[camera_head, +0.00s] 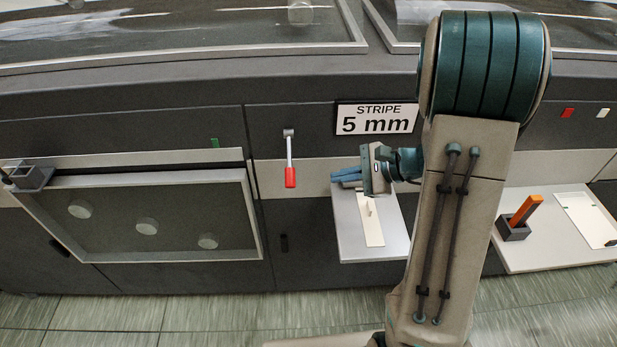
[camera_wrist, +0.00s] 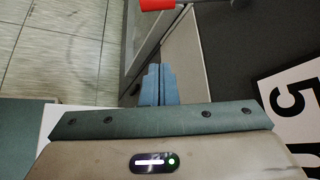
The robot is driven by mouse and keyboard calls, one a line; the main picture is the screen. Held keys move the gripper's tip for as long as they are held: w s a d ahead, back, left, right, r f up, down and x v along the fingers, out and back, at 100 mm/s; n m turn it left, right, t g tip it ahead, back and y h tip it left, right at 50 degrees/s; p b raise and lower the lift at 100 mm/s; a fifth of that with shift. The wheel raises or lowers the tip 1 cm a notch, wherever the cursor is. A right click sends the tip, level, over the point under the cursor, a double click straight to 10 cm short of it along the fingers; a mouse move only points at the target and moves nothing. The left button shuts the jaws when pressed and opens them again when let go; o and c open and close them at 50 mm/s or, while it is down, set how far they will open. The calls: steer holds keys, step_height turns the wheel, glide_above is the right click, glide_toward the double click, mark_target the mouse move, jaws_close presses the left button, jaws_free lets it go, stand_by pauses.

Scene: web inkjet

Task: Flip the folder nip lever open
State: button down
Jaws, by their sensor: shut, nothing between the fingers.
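The nip lever (camera_head: 290,160) is a thin grey rod with a red grip, hanging down from a round pivot on the dark machine front. In the wrist view the red grip (camera_wrist: 157,4) shows at the top edge, beyond my fingertips, with part of the grey rod beside it. My gripper (camera_head: 334,176) is to the right of the red grip, at about its height, with its blue fingers pointing left at it. The fingers (camera_wrist: 159,72) are together and empty, apart from the lever by a gap.
A "STRIPE 5 mm" sign (camera_head: 376,119) is above my gripper. A light shelf (camera_head: 350,225) with a pale strip juts out below it. A framed window panel (camera_head: 150,215) stands to the left. A right shelf (camera_head: 540,255) carries a dark holder with an orange item (camera_head: 525,211).

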mark_target(289, 158)
steer(key=w+a+f+p, duration=0.1)
steer(key=a+p, duration=0.3)
steer(key=a, duration=0.5)
steer(key=shift+a+f, duration=0.15)
steer(key=shift+f, duration=0.05)
stand_by(0.3)
